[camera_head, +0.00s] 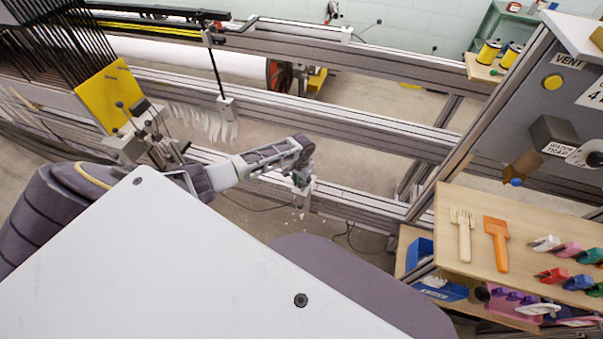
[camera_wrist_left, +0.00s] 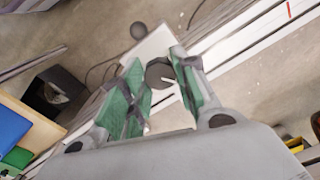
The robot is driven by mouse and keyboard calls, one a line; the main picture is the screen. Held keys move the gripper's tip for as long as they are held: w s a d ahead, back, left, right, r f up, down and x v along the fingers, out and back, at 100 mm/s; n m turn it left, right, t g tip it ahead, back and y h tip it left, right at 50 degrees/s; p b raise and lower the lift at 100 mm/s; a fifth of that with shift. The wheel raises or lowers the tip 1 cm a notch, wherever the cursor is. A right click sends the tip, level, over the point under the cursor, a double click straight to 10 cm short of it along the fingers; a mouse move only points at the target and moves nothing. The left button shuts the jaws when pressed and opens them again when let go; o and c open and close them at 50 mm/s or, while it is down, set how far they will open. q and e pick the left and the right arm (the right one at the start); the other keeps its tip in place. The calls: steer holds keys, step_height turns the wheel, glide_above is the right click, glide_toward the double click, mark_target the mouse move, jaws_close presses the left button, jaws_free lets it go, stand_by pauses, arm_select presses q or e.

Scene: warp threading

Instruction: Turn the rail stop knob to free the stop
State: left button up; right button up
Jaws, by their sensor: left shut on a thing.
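My left gripper (camera_head: 298,158) reaches in from the left to the lower rail of the frame. In the left wrist view its two green-padded fingers (camera_wrist_left: 154,84) are shut around the rail stop knob (camera_wrist_left: 158,71), a dark round knob with a white mark. The knob sits on the pale stop block (camera_wrist_left: 150,46), which is on the rail. In the head view the stop (camera_head: 301,187) shows just below the gripper, and the fingers hide the knob. My right gripper is in neither view.
The long metal rail (camera_head: 355,203) runs across the frame. A wooden shelf (camera_head: 460,205) with a comb, an orange tool and several coloured clips stands at the right. A yellow plate (camera_head: 110,92) and dark rods stand at the left. Open floor lies behind the rail.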

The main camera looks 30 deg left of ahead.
arm_select(q)
steer(key=n+p, duration=0.2)
steer(key=shift+w+r+p, duration=0.2)
steer(key=shift+r+p, duration=0.1)
steer(key=shift+n, duration=0.4)
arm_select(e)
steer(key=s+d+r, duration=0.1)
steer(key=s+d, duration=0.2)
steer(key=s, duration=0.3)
arm_select(q)
steer(key=shift+n+p, duration=0.9)
steer(key=shift+p, duration=0.2)
steer(key=n+p, duration=0.2)
steer(key=n, duration=0.1)
steer(key=n+p, duration=0.2)
steer(key=n, duration=0.1)
steer(key=shift+w+a, duration=0.1)
steer(key=shift+n, duration=0.3)
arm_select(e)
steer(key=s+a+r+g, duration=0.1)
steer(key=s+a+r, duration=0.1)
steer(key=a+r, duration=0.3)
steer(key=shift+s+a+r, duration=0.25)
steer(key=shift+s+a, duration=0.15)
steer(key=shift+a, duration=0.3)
arm_select(q)
steer(key=shift+f, duration=0.1)
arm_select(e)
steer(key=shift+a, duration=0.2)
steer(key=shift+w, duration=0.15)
